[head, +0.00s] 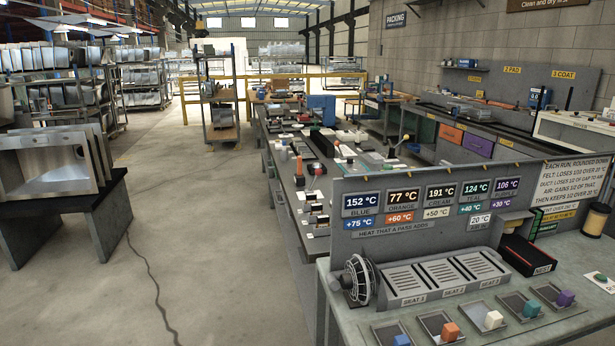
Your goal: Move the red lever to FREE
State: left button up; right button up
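No lever that I can surely name as the red one shows, and I cannot read the word FREE anywhere. A small upright piece with a reddish top (299,164) stands on the long middle bench (312,236). It is too small to tell whether it is a lever. Neither of my grippers is in view.
A dark stand (62,205) is at left. The floor (215,240) between is open, with a cable.

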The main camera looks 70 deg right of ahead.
aim_at(318, 171)
jog(key=i+z, duration=1.1)
jog(key=k+j, duration=0.05)
jog(key=k, duration=0.05)
